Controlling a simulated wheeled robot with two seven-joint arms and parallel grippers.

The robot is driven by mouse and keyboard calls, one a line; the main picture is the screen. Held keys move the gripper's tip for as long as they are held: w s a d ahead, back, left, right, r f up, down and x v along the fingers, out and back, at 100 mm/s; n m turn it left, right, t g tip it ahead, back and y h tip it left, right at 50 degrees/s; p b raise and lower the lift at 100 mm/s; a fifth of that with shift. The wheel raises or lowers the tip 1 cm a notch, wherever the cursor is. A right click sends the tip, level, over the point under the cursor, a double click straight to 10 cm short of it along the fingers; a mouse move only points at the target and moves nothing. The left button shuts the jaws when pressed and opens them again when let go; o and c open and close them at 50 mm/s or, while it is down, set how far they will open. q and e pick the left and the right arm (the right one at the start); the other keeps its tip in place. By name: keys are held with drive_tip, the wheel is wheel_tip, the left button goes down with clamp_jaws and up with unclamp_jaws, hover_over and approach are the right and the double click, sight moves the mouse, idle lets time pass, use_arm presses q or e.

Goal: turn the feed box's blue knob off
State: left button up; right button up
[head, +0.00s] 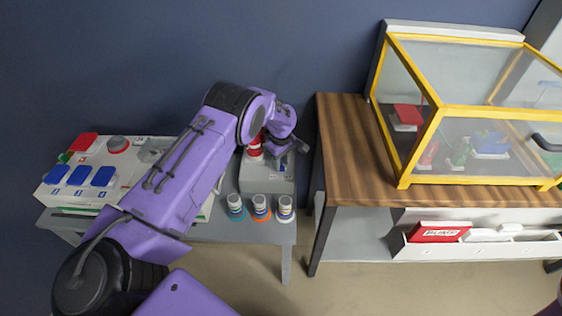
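A light grey box (267,182) stands on the right part of the left table, with a red-and-white part (254,149) at its top left. I cannot tell for sure that this is the feed box, and no blue knob shows clearly on it. My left arm hides part of the table and of the box's surroundings. My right gripper is out of view.
A white panel box with blue switches (79,175) and a red button (118,144) stands at left. Three small capped cylinders (261,208) stand at the left table's front edge. A yellow-framed clear case (441,115) stands on the wooden table (347,190). A gap separates the tables.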

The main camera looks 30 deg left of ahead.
use_arm(q)
wheel_tip(320, 180, up, 10)
drive_tip(key=shift+r, duration=0.25)
idle(0.6)
